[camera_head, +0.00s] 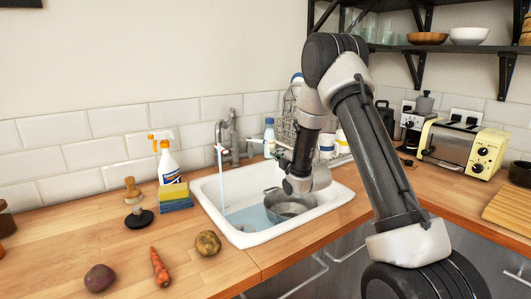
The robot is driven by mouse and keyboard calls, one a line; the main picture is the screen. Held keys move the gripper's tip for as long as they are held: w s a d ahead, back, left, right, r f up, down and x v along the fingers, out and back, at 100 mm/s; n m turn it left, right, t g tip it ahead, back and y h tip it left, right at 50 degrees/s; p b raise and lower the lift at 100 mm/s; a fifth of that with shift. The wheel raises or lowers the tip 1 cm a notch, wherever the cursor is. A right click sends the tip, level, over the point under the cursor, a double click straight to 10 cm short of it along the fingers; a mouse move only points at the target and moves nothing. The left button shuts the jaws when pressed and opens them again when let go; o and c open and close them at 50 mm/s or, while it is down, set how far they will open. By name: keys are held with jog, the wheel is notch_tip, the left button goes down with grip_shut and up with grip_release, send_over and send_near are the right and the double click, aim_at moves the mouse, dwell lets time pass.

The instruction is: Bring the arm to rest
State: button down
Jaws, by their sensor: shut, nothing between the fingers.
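My arm rises from the lower right, bends at a high elbow, and comes down to the wrist above the sink. My gripper (281,151) is at the wrist's left side, over the back part of the sink (212,196). It is small and dark here, looks shut, and holds nothing that I can see. A grey metal pot (289,204) stands in the sink below the wrist, apart from it. My forearm and wrist hide part of the sink's back edge and the things behind it.
Water runs from the faucet (231,138) into the sink. A spray bottle (168,163), sponges (175,197), a potato (208,243), a carrot (160,267) and a beet (99,278) are on the left counter. A toaster (463,146) stands right. Shelves (440,48) hang above at the upper right.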

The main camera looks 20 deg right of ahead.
jog(key=s+d+r+m+g+h, duration=0.35)
jog(key=s+r+m+g, duration=0.25)
jog(key=s+r+m, duration=0.7)
jog(key=s+f+m+g, duration=0.1)
jog(key=s+m+g, duration=0.6)
jog(key=s, duration=2.9)
jog(key=shift+s+d+f, duration=0.15)
jog(key=shift+d+f, duration=0.1)
jog(key=shift+d, duration=0.1)
jog(key=c, duration=2.2)
grip_release()
